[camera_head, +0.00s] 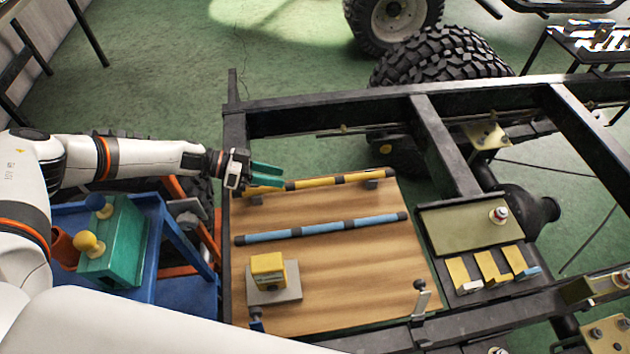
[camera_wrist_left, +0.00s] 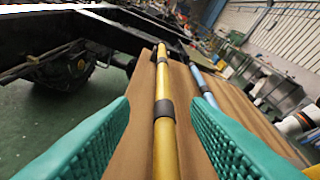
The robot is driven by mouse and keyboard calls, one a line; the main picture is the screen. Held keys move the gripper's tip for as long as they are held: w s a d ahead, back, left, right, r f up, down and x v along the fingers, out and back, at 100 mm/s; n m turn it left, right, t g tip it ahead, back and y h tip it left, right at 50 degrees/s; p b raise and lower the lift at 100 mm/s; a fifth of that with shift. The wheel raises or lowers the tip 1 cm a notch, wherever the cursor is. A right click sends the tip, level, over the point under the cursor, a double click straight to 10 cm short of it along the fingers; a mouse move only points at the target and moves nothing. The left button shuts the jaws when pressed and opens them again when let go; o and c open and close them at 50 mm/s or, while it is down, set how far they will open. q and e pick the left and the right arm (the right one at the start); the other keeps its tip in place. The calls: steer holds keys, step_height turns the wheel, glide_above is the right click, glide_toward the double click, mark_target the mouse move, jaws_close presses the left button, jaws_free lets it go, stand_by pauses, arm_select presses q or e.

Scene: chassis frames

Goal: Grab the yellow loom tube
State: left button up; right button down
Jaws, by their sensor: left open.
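The yellow loom tube (camera_head: 318,182), with black bands, lies along the far side of a wooden board (camera_head: 330,265). In the left wrist view the yellow tube (camera_wrist_left: 164,105) runs lengthwise between my green fingers. My left gripper (camera_head: 268,175) is open at the tube's left end, and I cannot tell whether its fingers touch the tube. In the left wrist view the left gripper (camera_wrist_left: 165,140) shows a finger on each side of the tube. A blue tube (camera_head: 320,229) lies nearer on the board, roughly parallel. My right gripper is not in view.
A yellow block (camera_head: 268,272) on a grey plate sits on the near left of the board. The black chassis frame (camera_head: 350,101) surrounds the board. A blue cart (camera_head: 185,285) with a green box (camera_head: 116,245) stands left. Bare board lies between the tubes.

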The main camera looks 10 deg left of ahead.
mark_target(295, 183)
arm_select(q)
steer(key=x, duration=0.5)
steer(key=shift+s+d, duration=0.2)
steer(key=shift+d, duration=0.05)
jaws_close()
